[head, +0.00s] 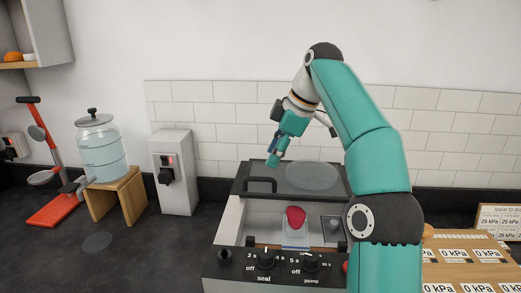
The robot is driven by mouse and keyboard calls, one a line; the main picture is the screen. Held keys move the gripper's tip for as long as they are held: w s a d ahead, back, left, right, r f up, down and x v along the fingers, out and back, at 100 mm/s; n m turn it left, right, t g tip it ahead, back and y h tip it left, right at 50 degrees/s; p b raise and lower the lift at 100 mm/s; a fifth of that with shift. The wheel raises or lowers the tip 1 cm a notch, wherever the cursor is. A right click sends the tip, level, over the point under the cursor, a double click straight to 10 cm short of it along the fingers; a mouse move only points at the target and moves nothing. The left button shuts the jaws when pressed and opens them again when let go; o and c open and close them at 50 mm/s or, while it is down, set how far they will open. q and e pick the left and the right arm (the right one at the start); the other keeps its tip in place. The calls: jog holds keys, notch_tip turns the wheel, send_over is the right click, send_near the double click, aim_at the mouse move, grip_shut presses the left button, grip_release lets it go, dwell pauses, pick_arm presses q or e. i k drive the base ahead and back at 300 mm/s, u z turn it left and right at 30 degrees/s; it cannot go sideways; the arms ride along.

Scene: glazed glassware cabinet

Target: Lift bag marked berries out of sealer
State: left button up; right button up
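The sealer (232,238) stands on the dark counter, a pale box with a black front panel with knobs marked seal and pump. Its dark lid (327,188) with a black handle stands raised at the back, so the chamber shows. A clear, pale bag (295,241) with a red lump lies in the chamber; no berries marking is readable. My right gripper (273,160) is above the lid's back left, pointing down and apart from the bag. Its fingers are small and seen edge-on, so their opening is unclear. My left gripper is out of view.
A pale box with a switch (175,170) stands left of the sealer. A water jar (101,150) sits on a wooden stand (119,195), beside a red press-like tool (58,210). A wooden board with kPa labels (462,273) is at right. The counter front left is clear.

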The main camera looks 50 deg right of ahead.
aim_at(295, 237)
jog(key=k, duration=2)
